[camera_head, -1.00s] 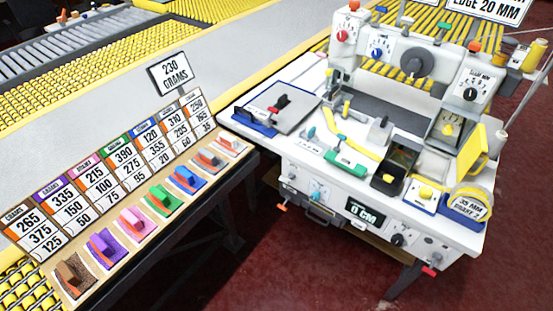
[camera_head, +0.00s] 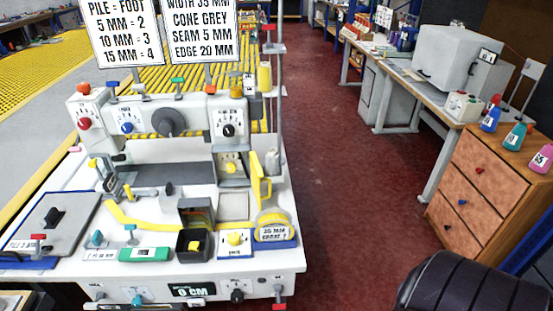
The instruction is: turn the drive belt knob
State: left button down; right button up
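The white binding machine (camera_head: 150,150) stands on a white table at left. Its upper face carries a red knob (camera_head: 84,124), a blue knob (camera_head: 127,128), a large grey round knob (camera_head: 168,122) and a black knob (camera_head: 228,130). The table's front panel has a black knob (camera_head: 237,296) beside a display (camera_head: 193,290) reading 0 CM. The labels near these knobs are too small to read, so I cannot tell which is the drive belt knob. Neither of my grippers is in view.
A yellow tape measure (camera_head: 274,228) and a green-handled tool (camera_head: 145,254) lie on the white tabletop (camera_head: 70,285). Red floor (camera_head: 345,200) is open to the right. A wooden drawer cabinet (camera_head: 485,175) with bottles stands at far right. A black rounded shape (camera_head: 478,285) fills the lower right corner.

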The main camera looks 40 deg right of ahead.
aim_at(230, 167)
jog(key=l, duration=0.5)
jog(key=i+l+z, duration=0.1)
jog(key=l, duration=0.4)
jog(key=i+l, duration=0.1)
jog(key=l, duration=0.35)
jog(key=i+l+z, duration=0.1)
jog(key=l, duration=0.4)
